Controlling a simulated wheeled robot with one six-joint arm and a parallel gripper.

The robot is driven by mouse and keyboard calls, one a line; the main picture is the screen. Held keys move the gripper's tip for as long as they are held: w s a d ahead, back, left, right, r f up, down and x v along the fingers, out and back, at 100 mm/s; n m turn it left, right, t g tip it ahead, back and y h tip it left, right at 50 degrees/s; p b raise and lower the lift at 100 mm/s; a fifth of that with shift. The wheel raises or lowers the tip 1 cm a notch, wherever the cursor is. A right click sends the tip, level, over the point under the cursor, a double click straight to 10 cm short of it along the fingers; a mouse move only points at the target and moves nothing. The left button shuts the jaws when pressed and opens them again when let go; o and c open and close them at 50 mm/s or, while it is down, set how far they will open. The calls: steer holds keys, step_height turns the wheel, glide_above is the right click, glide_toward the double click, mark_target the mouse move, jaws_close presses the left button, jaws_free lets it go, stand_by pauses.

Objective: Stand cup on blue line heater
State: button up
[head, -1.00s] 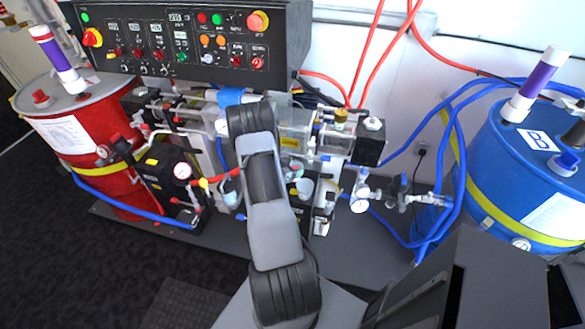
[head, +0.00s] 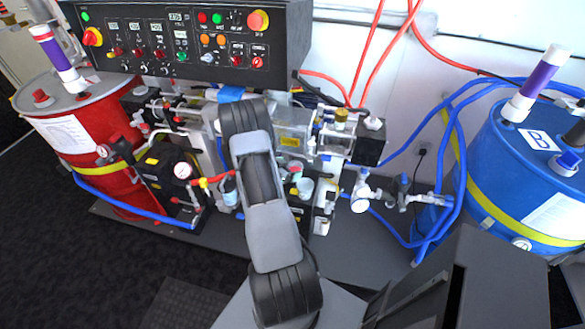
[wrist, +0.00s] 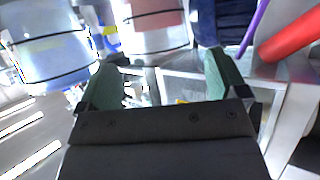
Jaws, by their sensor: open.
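My gripper (wrist: 165,65) is open in the wrist view, with a green-padded finger on each side. No cup is clearly held between the fingers. Beyond them stand a blue-tinted cylinder (wrist: 52,52) at left and a pink-tinted cylinder (wrist: 156,22) at top centre, each with a dark band. I cannot tell which is the blue line heater. In the head view, a small pale cup-like piece (head: 305,187) shows just right of my arm. A pale blue cylinder (head: 230,197) shows left of my arm. My arm hides the gripper and the middle of the machine there.
A black control panel (head: 185,42) overhangs the machine. A red drum (head: 75,140) stands left and a blue drum (head: 500,160) right. A red hose (wrist: 290,38) crosses the wrist view's right.

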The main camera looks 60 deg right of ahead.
steer(key=w+a+r+n+t+y, duration=0.3)
steer(key=w+a+r+n+t, duration=0.2)
steer(key=w+a+r+t, duration=0.65)
steer(key=w+a+r+n+t+y, duration=0.1)
steer(key=w+a+r+n+y, duration=0.25)
steer(key=a, duration=0.55)
steer(key=w+a+r+n+y, duration=0.25)
steer(key=a+r, duration=0.25)
steer(key=a, duration=0.3)
steer(key=s+a+r+n+y, duration=0.4)
steer(key=s+a+n, duration=0.1)
steer(key=a, duration=0.5)
steer(key=s+a+r+n+g, duration=0.2)
steer(key=s+n+g, duration=0.3)
steer(key=s, duration=0.9)
steer(key=shift+a+h, duration=0.3)
steer(key=shift+a, duration=0.2)
